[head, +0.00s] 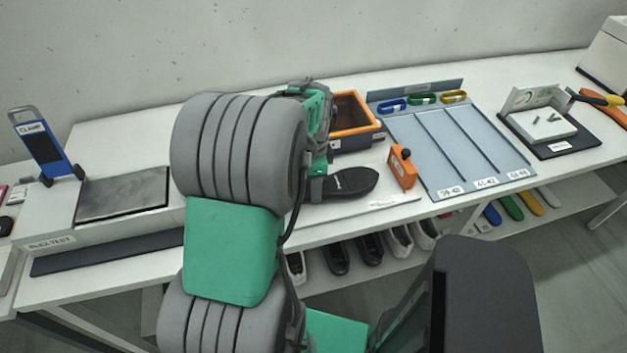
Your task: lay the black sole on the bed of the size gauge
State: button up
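The black sole (345,183) lies over the white bed (372,204) of the size gauge, its rounded right end pointing to the gauge's orange slider (402,168). A small gap shows between sole and slider. The sole's left part is hidden behind my arm and gripper. My gripper (317,176) is at the sole's visible left part, mostly covered by my own wrist. I cannot tell whether its fingers are open or closed on the sole, or whether the sole rests fully on the bed.
An orange-rimmed bin (354,129) stands behind the gauge. A blue-grey sorting tray (455,150) with labelled lanes is to the right, then a dark-based device (550,133) and pliers (597,98). A clamp station (122,194) is at left. Shoes (370,249) sit on the shelf below.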

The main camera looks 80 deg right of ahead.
jog(key=shift+f, duration=0.55)
jog(key=o, duration=1.7)
notch_tip(320, 180, up, 8)
jog(key=shift+f+b, duration=0.1)
jog(key=shift+b, duration=0.45)
